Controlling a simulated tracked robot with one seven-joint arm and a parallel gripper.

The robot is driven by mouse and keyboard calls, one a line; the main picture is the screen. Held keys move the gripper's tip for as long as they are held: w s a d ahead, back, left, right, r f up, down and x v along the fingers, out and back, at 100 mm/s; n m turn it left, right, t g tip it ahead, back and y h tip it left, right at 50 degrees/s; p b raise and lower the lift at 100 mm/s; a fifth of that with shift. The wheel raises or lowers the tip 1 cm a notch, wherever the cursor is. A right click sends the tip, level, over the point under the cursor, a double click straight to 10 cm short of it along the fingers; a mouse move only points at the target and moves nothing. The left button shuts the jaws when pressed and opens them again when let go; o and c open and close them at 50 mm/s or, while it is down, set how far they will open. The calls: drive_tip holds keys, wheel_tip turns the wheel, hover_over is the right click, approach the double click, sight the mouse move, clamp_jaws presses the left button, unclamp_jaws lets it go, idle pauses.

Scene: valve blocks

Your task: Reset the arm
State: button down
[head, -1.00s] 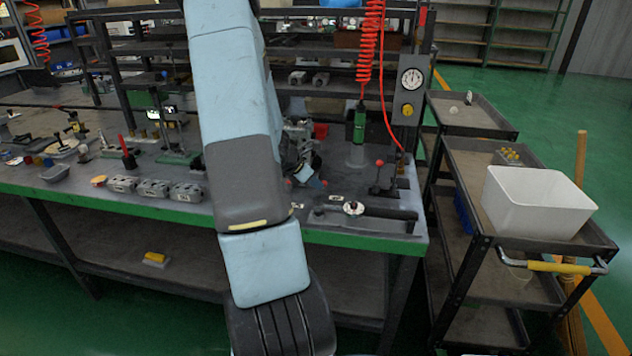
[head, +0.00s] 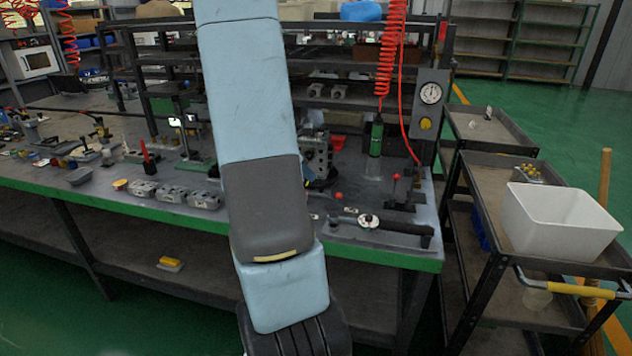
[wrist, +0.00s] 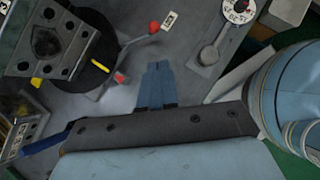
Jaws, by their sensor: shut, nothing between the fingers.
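My arm crosses the middle of the head view, and it hides my gripper there. In the wrist view my gripper (wrist: 157,68) has its two blue fingers together, with nothing between them. It is over the grey bench top. A grey metal valve block (wrist: 62,38) with bolt holes sits on a dark round base to the left of the fingers. A lever with a red knob (wrist: 153,27) is just beyond the fingertips. The valve block also shows partly behind my arm in the head view (head: 316,152).
Grey blocks (head: 174,194) stand in a row on the bench (head: 110,207). A red coiled hose (head: 391,50) hangs above. A white bin (head: 560,221) stands on a cart at right. Green floor is open beyond.

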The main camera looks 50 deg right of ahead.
drive_tip(key=shift+w+a+r, duration=0.15)
drive_tip(key=shift+a+r, duration=0.15)
drive_tip(key=shift+r, duration=0.1)
drive_tip(key=shift+d+f, duration=0.1)
drive_tip(key=x, duration=1.3)
drive_tip(key=shift+s+d+f, duration=0.1)
drive_tip(key=shift+s+d, duration=0.15)
drive_tip(key=shift+s, duration=0.05)
